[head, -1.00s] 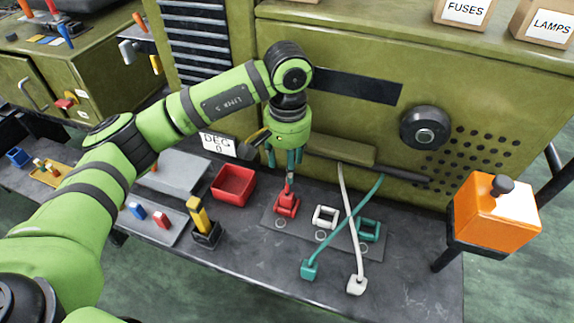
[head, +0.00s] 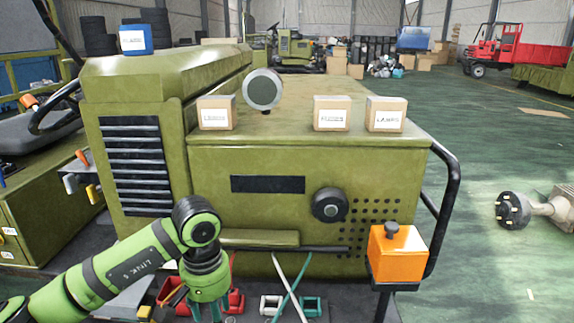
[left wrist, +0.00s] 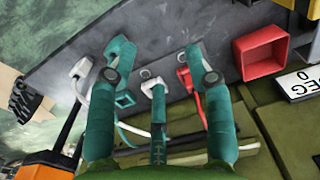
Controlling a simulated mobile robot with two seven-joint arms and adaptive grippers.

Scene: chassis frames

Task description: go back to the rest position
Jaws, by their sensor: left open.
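My left gripper (head: 208,310) is low in the head view, in front of the green chassis, with its fingertips running to the bottom edge. In the left wrist view its teal fingers (left wrist: 157,65) are spread apart with nothing held between them. Beyond them on the grey bench are a red connector (left wrist: 184,76), a white one (left wrist: 82,68) and a teal one (left wrist: 125,99). In the head view the white connector (head: 270,305) and teal connector (head: 311,306) show right of the gripper, with crossing cables. My right gripper is not in view.
The chassis front (head: 270,160) stands close behind the arm. An orange box (head: 397,252) with a dark knob is at right. A red bin (left wrist: 262,50) is on the bench. Several cardboard boxes (head: 332,113) sit on the chassis top. The floor at right is mostly open.

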